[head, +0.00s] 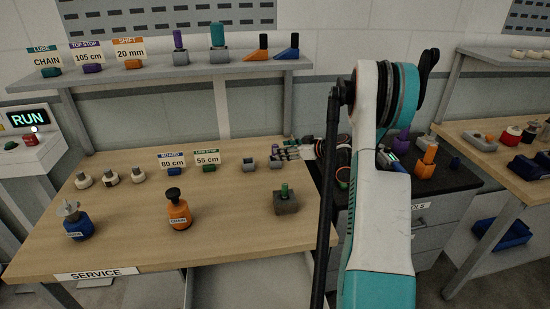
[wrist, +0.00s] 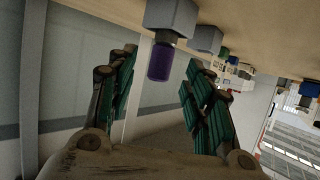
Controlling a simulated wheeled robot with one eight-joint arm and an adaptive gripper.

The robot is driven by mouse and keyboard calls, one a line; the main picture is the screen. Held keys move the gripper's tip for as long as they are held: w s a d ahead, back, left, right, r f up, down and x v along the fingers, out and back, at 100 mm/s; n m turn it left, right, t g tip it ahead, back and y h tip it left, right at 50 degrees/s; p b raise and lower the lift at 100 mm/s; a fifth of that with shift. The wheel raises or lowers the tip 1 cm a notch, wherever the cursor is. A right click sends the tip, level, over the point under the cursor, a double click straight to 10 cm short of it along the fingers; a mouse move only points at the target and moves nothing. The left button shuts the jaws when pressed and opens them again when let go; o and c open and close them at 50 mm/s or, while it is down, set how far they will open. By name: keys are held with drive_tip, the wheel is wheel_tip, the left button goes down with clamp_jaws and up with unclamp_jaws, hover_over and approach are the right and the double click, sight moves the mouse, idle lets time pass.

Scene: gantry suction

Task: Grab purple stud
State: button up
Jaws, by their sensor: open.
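The purple stud (wrist: 160,62) stands in a grey block (wrist: 171,17) on the wooden table; the wrist view is upside down, so it seems to hang. In the head view the stud (head: 275,149) is small and dark above its block (head: 276,163), at the table's back right. My gripper (wrist: 158,60) is open, with one green-padded finger on each side of the stud in the picture. I see gaps at both sides; I cannot tell how deep the stud is between the fingertips. In the head view my gripper (head: 287,153) comes in from the right.
Another grey block (head: 249,163) stands just left of the stud's block. An orange bottle (head: 179,212) and a grey block with a green stud (head: 286,203) stand nearer the front. A shelf (head: 130,75) above the table's back holds another purple stud (head: 178,40).

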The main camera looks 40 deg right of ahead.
drive_tip(key=x, duration=0.1)
drive_tip(key=b+x, duration=0.1)
drive_tip(key=x, duration=0.1)
drive_tip(key=b+x, duration=0.1)
drive_tip(key=x, duration=0.1)
drive_tip(key=shift+w+a+r, duration=0.1)
drive_tip(key=shift+w+r, duration=0.1)
drive_tip(key=shift+r, duration=0.15)
drive_tip(key=shift+c, duration=0.6)
clamp_jaws()
